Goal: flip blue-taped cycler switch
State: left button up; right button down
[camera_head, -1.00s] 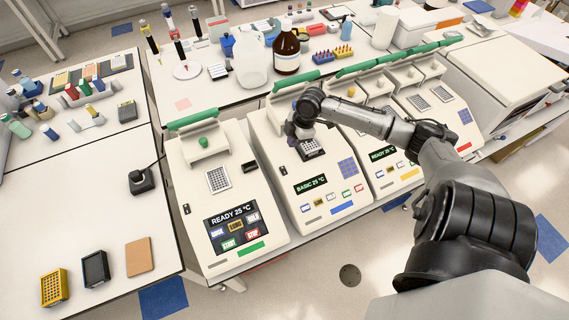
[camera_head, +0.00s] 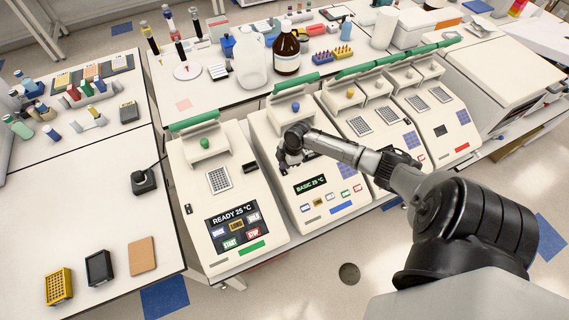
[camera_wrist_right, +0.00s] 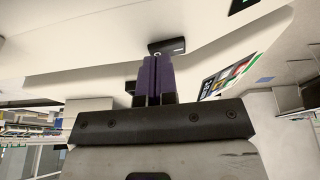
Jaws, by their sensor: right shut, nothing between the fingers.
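The blue-taped cycler is the second from the left, a white machine with a blue tape strip (camera_head: 341,207) on its front and a lit display (camera_head: 311,185) reading BASIC 25 °C. My right gripper (camera_head: 284,166) is at this cycler's left side and covers its switch in the head view. In the right wrist view, the black switch (camera_wrist_right: 167,46) with a small white mark lies just beyond the tips of the shut, empty purple fingers (camera_wrist_right: 157,66). I cannot tell whether they touch it. My left gripper is not in view.
A green-taped cycler (camera_head: 184,160) stands close on the left, with its own switch (camera_head: 188,209) on its left side. More cyclers (camera_head: 437,117) stand to the right, partly behind my arm. A brown bottle (camera_head: 287,54) and a clear jug (camera_head: 250,67) stand behind.

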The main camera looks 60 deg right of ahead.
jog(key=shift+f, duration=0.3)
jog(key=shift+f, duration=0.15)
jog(key=shift+w+d+f+b, duration=0.1)
jog(key=shift+f+b, duration=0.2)
jog(key=shift+b, duration=0.1)
